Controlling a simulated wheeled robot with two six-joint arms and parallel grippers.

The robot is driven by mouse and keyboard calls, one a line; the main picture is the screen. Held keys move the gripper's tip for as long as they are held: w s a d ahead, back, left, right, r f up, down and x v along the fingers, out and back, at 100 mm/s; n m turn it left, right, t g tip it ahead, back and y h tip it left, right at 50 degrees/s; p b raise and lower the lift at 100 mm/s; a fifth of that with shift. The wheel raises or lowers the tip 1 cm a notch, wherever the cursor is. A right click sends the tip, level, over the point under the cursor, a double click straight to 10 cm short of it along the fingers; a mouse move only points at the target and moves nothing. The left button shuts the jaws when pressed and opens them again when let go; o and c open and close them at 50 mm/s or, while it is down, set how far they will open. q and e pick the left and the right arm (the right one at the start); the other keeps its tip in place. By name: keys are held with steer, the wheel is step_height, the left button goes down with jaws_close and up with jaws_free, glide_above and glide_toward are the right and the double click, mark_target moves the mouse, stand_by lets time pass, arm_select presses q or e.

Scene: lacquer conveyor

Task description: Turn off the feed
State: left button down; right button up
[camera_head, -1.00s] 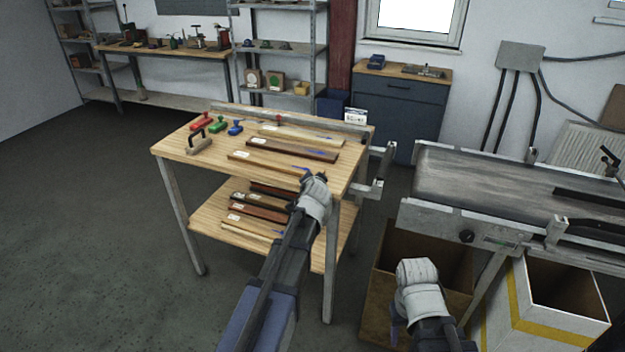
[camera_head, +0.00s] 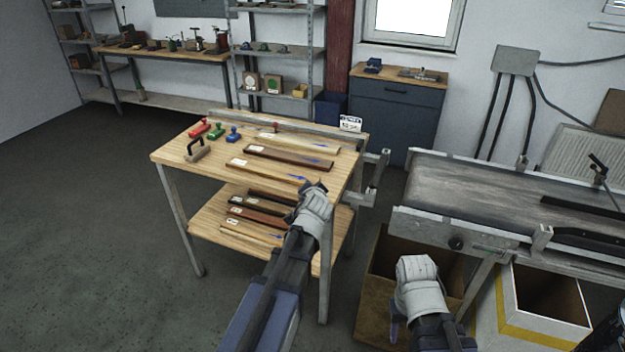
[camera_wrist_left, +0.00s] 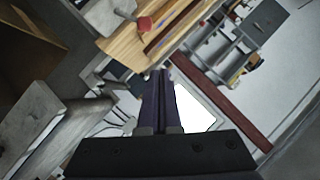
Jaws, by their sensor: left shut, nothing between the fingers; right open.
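The conveyor (camera_head: 470,190) stands at the right of the head view, with a grey belt and a metal side rail. A round black knob (camera_head: 456,243) sits on its near side, beside a small greenish marking. A black lever (camera_head: 598,166) stands up at the far right. I cannot tell which of these controls the feed. My left gripper (camera_head: 317,187) is in front of the worktable's right part; in the left wrist view its dark fingers (camera_wrist_left: 160,98) are shut with nothing between them. My right gripper (camera_head: 394,332) is low, in front of the conveyor, open; its fingers are partly hidden.
The wooden worktable (camera_head: 175,157) holds strips, coloured stamps and a roller, with more strips on its lower shelf. A brown bin (camera_head: 378,262) and a white bin with a yellow stripe (camera_head: 500,310) stand under the conveyor. Open floor lies at the left.

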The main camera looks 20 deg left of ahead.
arm_select(q)
steer(key=p+v, duration=0.1)
steer(key=v, duration=0.3)
steer(key=shift+s+d+r, duration=0.1)
steer(key=shift+s+r, duration=0.1)
steer(key=s+d+f+g+h, duration=0.1)
steer(key=s+d+f+g, duration=0.3)
steer(key=s+d, duration=0.2)
steer(key=s+d+f+g+h, duration=0.1)
steer(key=s+d+f+g, duration=0.3)
steer(key=s+d, duration=0.3)
steer(key=s+d+f+n+g+h, duration=0.1)
steer(key=s+d+f+g, duration=0.3)
steer(key=s+d, duration=0.3)
steer(key=s, duration=0.5)
steer(key=shift+s+f+h, duration=0.25)
steer(key=shift+f+h, duration=0.05)
